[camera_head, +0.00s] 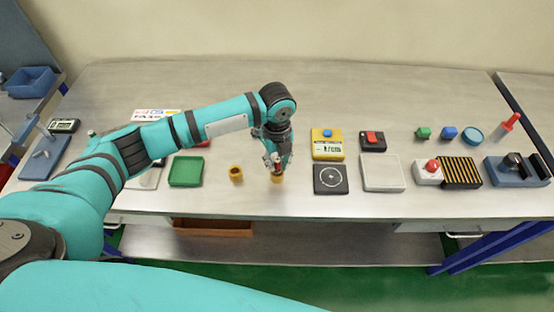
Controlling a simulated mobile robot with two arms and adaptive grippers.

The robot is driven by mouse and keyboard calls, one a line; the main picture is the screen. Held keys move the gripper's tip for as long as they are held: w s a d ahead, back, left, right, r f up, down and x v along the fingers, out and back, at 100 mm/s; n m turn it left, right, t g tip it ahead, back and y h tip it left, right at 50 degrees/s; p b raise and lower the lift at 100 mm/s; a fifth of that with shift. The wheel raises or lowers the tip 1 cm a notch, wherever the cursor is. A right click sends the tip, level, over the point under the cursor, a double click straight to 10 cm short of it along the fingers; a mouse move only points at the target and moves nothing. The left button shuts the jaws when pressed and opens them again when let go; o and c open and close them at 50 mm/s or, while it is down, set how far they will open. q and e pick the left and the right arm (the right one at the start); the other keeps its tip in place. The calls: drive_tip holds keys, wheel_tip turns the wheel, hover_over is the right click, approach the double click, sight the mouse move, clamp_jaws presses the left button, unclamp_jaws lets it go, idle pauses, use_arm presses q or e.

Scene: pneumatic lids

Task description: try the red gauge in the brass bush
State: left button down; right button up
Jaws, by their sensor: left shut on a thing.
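My left gripper (276,170) points down over the table near its front edge, right of centre-left. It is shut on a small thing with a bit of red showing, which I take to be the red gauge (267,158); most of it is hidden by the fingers. A brass bush (278,179) sits right under the fingertips, partly covered. Whether the gauge is in its hole or just above it, I cannot tell. A second brass-coloured ring (236,173) stands a little to the left, apart from the gripper. My right gripper is not in view.
A green tray (185,171) lies to the left. A yellow device (327,145) and a black plate with a circle (330,179) lie just right of the gripper. A white plate (382,173) and a red-button box (428,172) are farther right.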

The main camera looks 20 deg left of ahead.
use_arm(q)
drive_tip(key=shift+f, duration=0.45)
idle(0.4)
drive_tip(key=shift+r, duration=0.35)
idle(0.8)
drive_tip(key=shift+r+p, duration=0.95)
drive_tip(key=shift+p, duration=0.25)
wheel_tip(320, 180, up, 2)
drive_tip(key=shift+r+p, duration=0.25)
drive_tip(key=shift+p, duration=1)
drive_tip(key=shift+r+p, duration=0.6)
drive_tip(key=shift+r, duration=0.6)
